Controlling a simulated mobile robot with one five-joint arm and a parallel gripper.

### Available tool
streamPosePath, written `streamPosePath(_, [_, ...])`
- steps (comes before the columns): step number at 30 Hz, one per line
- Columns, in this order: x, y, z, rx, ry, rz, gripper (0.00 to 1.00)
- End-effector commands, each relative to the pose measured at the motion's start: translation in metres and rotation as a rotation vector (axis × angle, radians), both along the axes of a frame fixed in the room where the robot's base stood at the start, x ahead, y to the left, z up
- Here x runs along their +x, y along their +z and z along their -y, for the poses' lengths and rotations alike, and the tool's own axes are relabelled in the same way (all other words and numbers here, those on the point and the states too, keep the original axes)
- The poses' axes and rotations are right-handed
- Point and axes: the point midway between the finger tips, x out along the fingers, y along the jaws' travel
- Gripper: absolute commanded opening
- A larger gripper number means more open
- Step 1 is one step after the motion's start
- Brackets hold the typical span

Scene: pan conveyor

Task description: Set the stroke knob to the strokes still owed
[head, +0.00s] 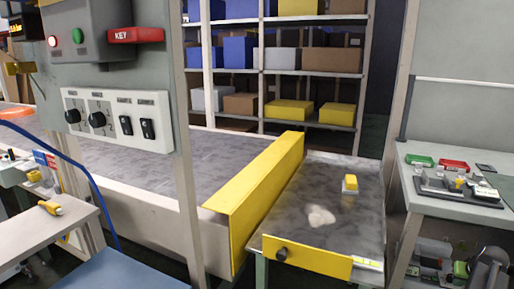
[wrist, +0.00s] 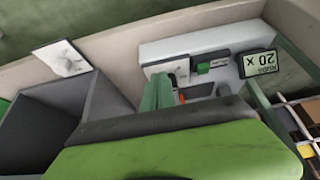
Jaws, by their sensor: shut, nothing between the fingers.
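In the head view a white panel on the grey post carries two black rotary knobs, a left one (head: 73,116) and a right one (head: 98,119), with two black switches (head: 137,126) beside them. Their labels are too small to read, so I cannot tell which is the stroke knob. In the wrist view my green gripper (wrist: 160,92) is shut and empty, in front of a white unit (wrist: 205,50). My gripper does not show in the head view.
A red KEY tag (head: 136,35) and lit lamps are above the panel. A yellow guard (head: 262,190) runs beside the conveyor (head: 150,160). A yellow button (head: 350,183) stands on the metal table (head: 355,215). A grey bin (wrist: 30,130) is at left in the wrist view.

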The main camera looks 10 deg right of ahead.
Motion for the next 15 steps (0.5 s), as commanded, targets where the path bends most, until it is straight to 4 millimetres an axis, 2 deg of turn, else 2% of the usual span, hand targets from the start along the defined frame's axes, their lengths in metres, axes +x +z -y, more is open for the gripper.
streamPosePath(15, [0.0046, 0.0004, 0.0007, 0.000, 0.001, 0.000, 0.00])
